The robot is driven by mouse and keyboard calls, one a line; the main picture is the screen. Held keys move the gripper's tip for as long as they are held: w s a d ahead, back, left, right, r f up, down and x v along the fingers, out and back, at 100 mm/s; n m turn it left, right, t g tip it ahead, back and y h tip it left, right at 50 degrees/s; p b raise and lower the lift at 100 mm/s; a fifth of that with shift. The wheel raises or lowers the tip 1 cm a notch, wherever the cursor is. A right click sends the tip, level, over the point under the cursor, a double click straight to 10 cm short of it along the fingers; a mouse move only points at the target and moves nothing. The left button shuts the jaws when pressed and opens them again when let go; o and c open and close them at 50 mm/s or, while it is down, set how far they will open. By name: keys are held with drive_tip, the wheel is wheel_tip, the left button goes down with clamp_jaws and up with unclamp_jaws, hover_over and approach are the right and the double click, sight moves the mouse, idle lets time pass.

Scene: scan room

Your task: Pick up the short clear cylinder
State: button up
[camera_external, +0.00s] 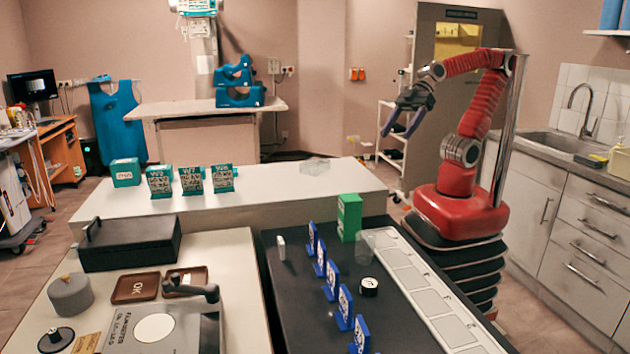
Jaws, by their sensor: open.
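A clear, see-through cylinder (366,243) stands on the black table top, just right of and in front of a green block (349,217). It is faint, and its outline is hard to make out. My gripper (399,130) is open and empty, held high above the tables with its fingers pointing down. It is well above the cylinder and up to the right of it in the picture. Nothing is between its fingers.
Several blue stands (333,279) form a row on the black table (290,310), left of a black-and-white round piece (369,287). A small pale piece (281,248) stands at the left. A white panelled strip (425,295) runs along the right. A clear box (315,166) sits on the white counter (285,195).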

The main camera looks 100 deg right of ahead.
drive_tip(key=w+a+t, duration=0.2)
drive_tip(key=w+a, duration=0.2)
drive_tip(key=a, duration=0.3)
drive_tip(key=w+a+t, duration=0.2)
drive_tip(key=w+a, duration=0.2)
drive_tip(key=a, duration=0.3)
approach(369, 233)
drive_tip(key=a, duration=0.1)
drive_tip(key=shift+w+f+t+h, duration=0.3)
drive_tip(key=shift+w+f+t, duration=0.1)
drive_tip(key=shift+w+f, duration=0.1)
drive_tip(key=x, duration=0.8)
drive_tip(key=shift+w+f, duration=0.1)
drive_tip(key=shift+w, duration=0.1)
